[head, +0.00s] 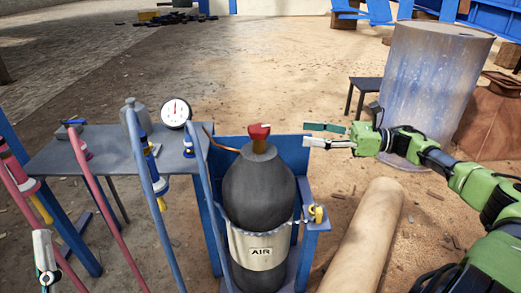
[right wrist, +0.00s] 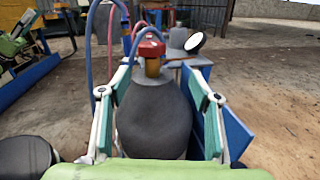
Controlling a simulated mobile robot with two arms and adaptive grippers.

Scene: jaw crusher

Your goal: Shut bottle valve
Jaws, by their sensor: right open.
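The bottle valve is a red knob (head: 259,130) on a brass neck, on top of a dark grey gas bottle (head: 259,189) labelled AIR. In the right wrist view the red valve (right wrist: 152,46) is ahead, a little left of centre. My right gripper (head: 314,135) is open and empty, to the right of the valve at about its height, with a gap between them. Its two fingers point at the valve; in the wrist view they frame the bottle (right wrist: 154,120). My left gripper (head: 45,258) is at the lower left edge; its opening is unclear.
The bottle stands in a blue holder (head: 290,150) with a chain around it. A grey table (head: 100,148) with a round gauge (head: 176,112) is left, with hoses hanging in front. A large cylinder (head: 432,85) stands at the back right. Open floor lies behind the bottle.

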